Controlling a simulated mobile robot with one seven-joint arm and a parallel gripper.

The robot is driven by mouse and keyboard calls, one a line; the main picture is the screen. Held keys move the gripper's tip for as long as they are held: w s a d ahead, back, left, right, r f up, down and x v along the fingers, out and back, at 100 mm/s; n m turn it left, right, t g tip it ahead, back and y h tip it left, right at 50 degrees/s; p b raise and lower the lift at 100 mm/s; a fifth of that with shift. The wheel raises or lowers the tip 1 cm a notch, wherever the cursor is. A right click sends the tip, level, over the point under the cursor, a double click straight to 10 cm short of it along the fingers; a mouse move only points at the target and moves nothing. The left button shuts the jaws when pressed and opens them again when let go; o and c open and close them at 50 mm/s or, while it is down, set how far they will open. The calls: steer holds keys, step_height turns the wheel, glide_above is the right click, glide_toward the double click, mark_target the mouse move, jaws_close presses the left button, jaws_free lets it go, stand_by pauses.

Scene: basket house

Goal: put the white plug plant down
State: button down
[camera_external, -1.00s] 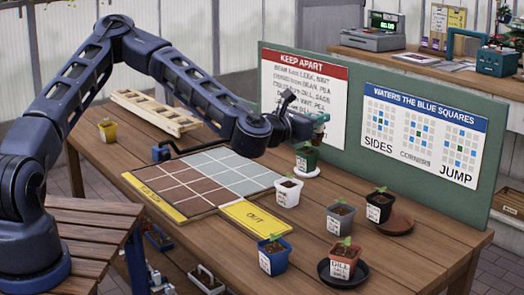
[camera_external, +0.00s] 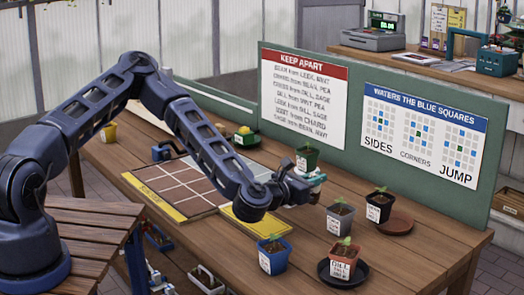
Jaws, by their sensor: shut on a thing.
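The white plug plant is not visible now; my wrist covers the spot where a white pot stood. My gripper (camera_external: 316,181) is low over the table, in front of the dark green pot (camera_external: 306,156). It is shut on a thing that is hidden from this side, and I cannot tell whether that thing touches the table.
A blue pot (camera_external: 272,256), a red-brown pot (camera_external: 342,265), a grey pot (camera_external: 339,217) and a black pot (camera_external: 378,207) stand nearby. A square grid board (camera_external: 180,188) and a yellow OUT mat (camera_external: 243,226) lie left. A green signboard (camera_external: 353,102) stands behind.

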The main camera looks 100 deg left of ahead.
mark_target(313, 203)
steer(key=shift+f, duration=2.2)
steer(key=c, duration=1.5)
jaws_free()
steer(key=shift+s+d, duration=0.1)
steer(key=v, duration=1.1)
steer(key=shift+s+d+r, duration=0.1)
steer(key=shift+s+d, duration=0.15)
steer(key=shift+d, duration=0.05)
